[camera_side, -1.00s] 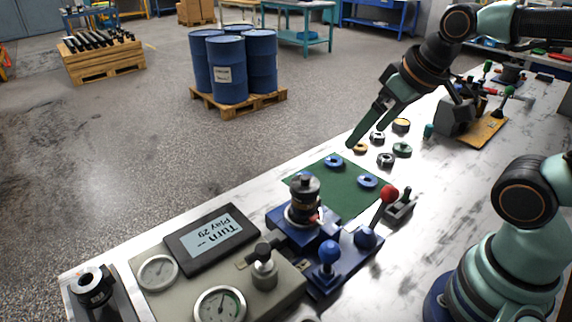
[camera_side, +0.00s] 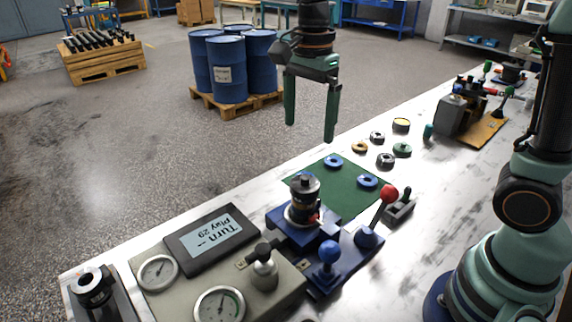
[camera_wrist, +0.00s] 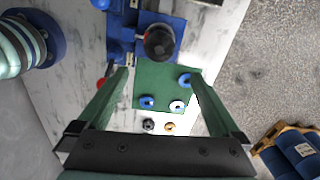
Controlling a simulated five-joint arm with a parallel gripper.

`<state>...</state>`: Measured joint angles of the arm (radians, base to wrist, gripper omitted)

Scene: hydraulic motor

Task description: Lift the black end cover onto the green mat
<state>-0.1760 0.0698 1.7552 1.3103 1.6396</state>
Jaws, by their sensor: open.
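The black end cover (camera_side: 304,185) appears to be the black top of the upright motor stack on the blue fixture; its lower edge is hard to make out. In the wrist view its dark round top (camera_wrist: 159,41) lies beyond the fingertips. The green mat (camera_side: 340,196) lies flat beside the fixture, with blue rings on it; in the wrist view the mat (camera_wrist: 155,75) shows between the fingers. My gripper (camera_side: 310,131) points down, open and empty, well above the bench. In the wrist view the gripper's fingers (camera_wrist: 160,72) are spread wide.
A red-knobbed lever (camera_side: 389,194) and a blue knob (camera_side: 329,252) rise close to the motor. A display (camera_side: 211,240) and gauges stand in front of it. Several small rings and nuts (camera_side: 385,160) lie beyond the mat. A grey vise (camera_side: 455,113) stands farther back.

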